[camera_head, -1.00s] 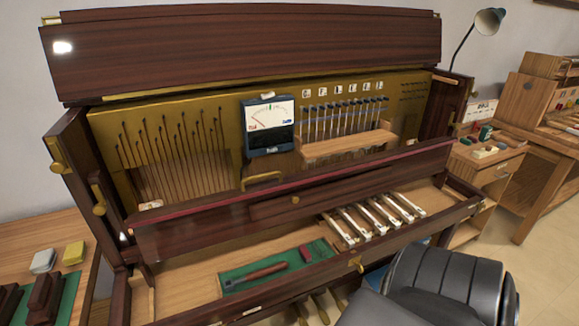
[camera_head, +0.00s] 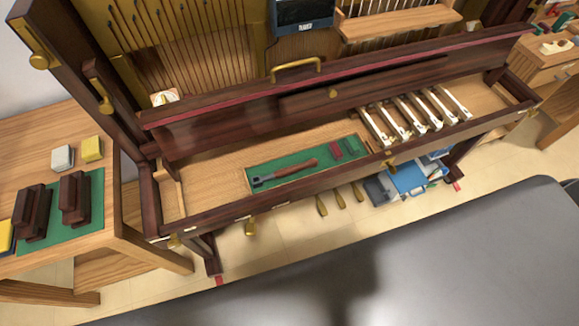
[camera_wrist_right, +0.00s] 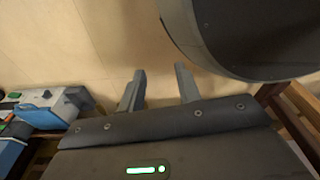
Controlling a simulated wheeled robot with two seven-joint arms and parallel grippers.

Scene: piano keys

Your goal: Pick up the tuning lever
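The tuning lever (camera_head: 287,172) has a brown wooden handle and a dark metal head at its left end. It lies on a green felt mat (camera_head: 325,169) in the piano's open key bed. Neither gripper shows in the head view. My left gripper is not in view.
The piano's front rail (camera_head: 330,182) runs before the mat. Several white keys (camera_head: 415,117) stand right of it. A red-edged rail with a brass handle (camera_head: 295,68) lies behind. A side table (camera_head: 40,130) with blocks stands left. A blue toolbox (camera_head: 408,178) sits below the piano.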

